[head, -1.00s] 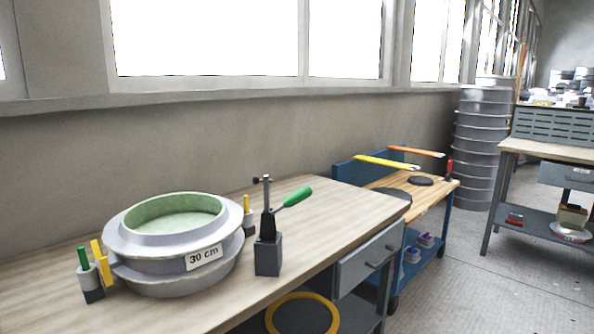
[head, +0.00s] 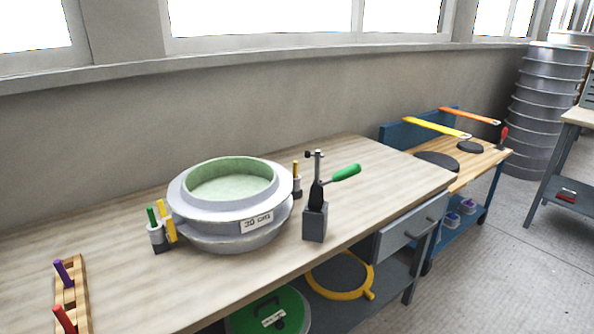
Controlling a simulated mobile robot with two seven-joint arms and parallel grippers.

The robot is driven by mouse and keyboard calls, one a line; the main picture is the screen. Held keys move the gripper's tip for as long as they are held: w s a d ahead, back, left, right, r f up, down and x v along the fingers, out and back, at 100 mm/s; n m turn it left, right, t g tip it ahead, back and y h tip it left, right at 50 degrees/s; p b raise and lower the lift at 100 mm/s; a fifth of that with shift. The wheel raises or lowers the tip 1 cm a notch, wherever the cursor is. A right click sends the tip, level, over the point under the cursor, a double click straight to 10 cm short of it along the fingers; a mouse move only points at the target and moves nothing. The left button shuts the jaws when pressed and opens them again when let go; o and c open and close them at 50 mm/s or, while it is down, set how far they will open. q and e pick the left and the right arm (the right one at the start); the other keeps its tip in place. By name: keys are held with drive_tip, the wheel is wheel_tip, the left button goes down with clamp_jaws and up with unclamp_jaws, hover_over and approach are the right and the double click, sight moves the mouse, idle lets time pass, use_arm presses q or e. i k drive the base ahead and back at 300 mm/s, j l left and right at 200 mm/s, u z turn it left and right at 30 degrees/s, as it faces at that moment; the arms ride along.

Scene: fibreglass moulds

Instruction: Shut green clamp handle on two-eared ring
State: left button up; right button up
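A toggle clamp with a green handle (head: 346,172) stands on a grey block (head: 315,223) on the bench. The handle slants up and out to the right, away from the mould. To its left is a round grey flanged mould (head: 240,233) with a pale green inside and a "30 cm" label. The block appears apart from the mould. A yellow ring (head: 326,293) with a tab at its lower right lies on the shelf below; I cannot see a second ear on it. Which ring is the two-eared one is unclear. Neither gripper is in view.
Green and yellow upright pieces (head: 160,226) stand left of the mould, another yellow one (head: 296,178) right. A wooden rack (head: 73,290) holds purple and red handles. A green disc (head: 268,315) lies below. A blue cart (head: 425,140) adjoins the bench's right end.

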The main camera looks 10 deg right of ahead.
sight(354, 169)
drive_tip(key=l+u, duration=0.4)
drive_tip(key=i+l+u, duration=0.1)
drive_tip(key=u, duration=0.35)
drive_tip(key=l+u, duration=0.2)
drive_tip(key=l, duration=0.25)
drive_tip(key=k+l+u, duration=0.25)
drive_tip(key=l, duration=0.15)
drive_tip(key=l+u, duration=0.1)
drive_tip(key=l, duration=0.3)
drive_tip(key=k+l+u, duration=0.1)
drive_tip(key=l, duration=0.25)
drive_tip(key=k+l, duration=0.15)
drive_tip(key=l, duration=0.25)
drive_tip(key=k+l, duration=0.1)
drive_tip(key=l, duration=0.35)
drive_tip(key=k+l, duration=0.15)
drive_tip(key=l, duration=0.25)
